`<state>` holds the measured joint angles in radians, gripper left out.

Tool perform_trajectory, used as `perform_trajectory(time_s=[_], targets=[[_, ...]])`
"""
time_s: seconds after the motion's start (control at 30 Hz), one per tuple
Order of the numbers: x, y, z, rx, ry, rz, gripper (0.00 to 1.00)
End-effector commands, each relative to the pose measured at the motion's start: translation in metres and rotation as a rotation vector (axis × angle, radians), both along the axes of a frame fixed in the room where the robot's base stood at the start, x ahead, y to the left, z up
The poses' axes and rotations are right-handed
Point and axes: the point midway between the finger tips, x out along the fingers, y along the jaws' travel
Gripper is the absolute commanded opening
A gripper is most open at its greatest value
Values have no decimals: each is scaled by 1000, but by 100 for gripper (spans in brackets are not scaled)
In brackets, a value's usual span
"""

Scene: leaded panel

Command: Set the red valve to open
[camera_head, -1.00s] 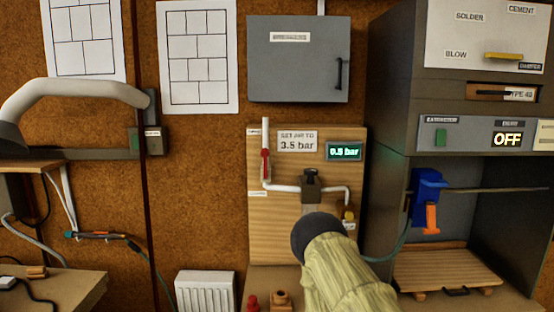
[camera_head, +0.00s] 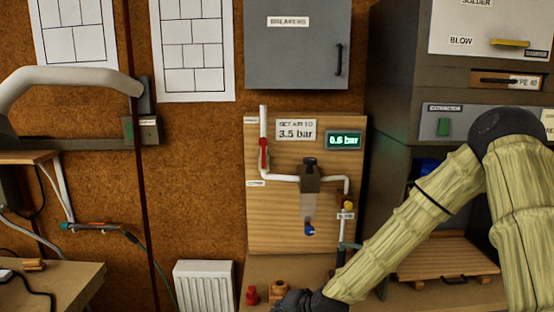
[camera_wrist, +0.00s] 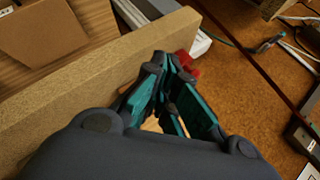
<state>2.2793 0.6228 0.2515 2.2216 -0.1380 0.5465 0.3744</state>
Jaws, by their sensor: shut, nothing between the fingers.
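The red valve (camera_head: 263,153) is a small red lever on the white vertical pipe at the left of the wooden panel. Its handle lies roughly upright along the pipe. Small labels sit above and below it, too small to read surely. My gripper (camera_wrist: 172,60) is shut and empty in the wrist view, its teal fingers together. In the head view its dark end shows at the bottom, low in front of the bench and well below the valve. The fingertips are not clear there. The wrist view does not show the valve.
A red knob-like piece (camera_head: 252,295) and a brown block (camera_head: 278,290) stand on the bench near my gripper. The panel has a display (camera_head: 344,141), a black-topped regulator (camera_head: 310,176) and a yellow fitting (camera_head: 348,206). A white radiator (camera_head: 204,286) stands to the left.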

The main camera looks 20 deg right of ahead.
Motion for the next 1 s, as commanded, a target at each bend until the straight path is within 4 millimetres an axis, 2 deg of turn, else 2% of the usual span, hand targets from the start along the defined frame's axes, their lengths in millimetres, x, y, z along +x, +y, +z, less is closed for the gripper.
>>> perform_trajectory(time_s=[0.03, 0.1, 0.17, 0.2, 0.27, 0.3, 0.5, 0.6, 0.7, 0.8, 1.0], targets=[[19, -7, 30, 42, -44, -30, 0], [41, -13, 69, 101, -98, -62, 0], [58, -22, 105, 152, -145, -91, 0], [68, -28, 130, 188, -178, -110, 0], [81, -39, 166, 240, -224, -136, 0], [90, -46, 192, 277, -257, -152, 0], [112, -88, 310, 447, -401, -217, 0], [115, -107, 354, 511, -456, -237, 0], [115, -120, 384, 559, -491, -248, 0], [115, -127, 401, 584, -511, -254, 0], [119, -129, 407, 593, -517, -256, 0]])
